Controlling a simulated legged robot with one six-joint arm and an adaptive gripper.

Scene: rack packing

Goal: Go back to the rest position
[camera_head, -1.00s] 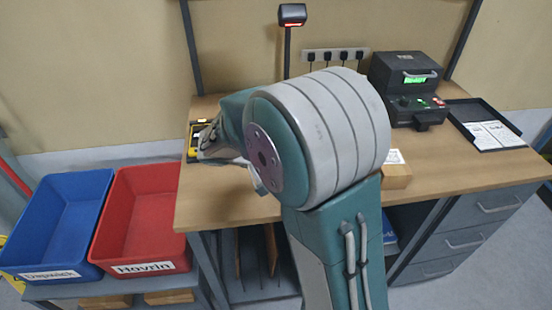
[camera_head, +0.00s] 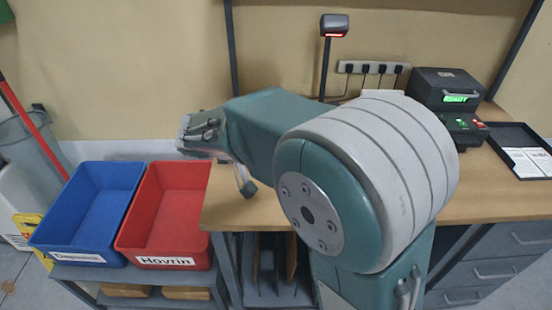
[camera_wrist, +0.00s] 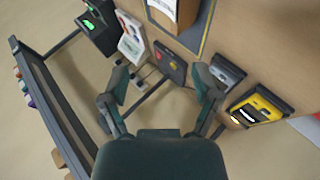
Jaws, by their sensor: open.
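My gripper (camera_wrist: 160,88) is open in the wrist view. Its two dark fingers are spread apart with nothing between them. In the head view my arm is bent at a large grey-and-teal joint, and its forearm reaches left over the bench's left part. The gripper end hangs near the left edge of the wooden bench (camera_head: 492,195), partly hidden by my wrist.
A blue bin (camera_head: 92,205) and a red bin (camera_head: 168,210) stand left of the bench. A scanner on a post (camera_head: 335,25), a black machine (camera_head: 446,88) and a black tray (camera_head: 519,140) are behind or right. A yellow device (camera_wrist: 260,107) shows in the wrist view.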

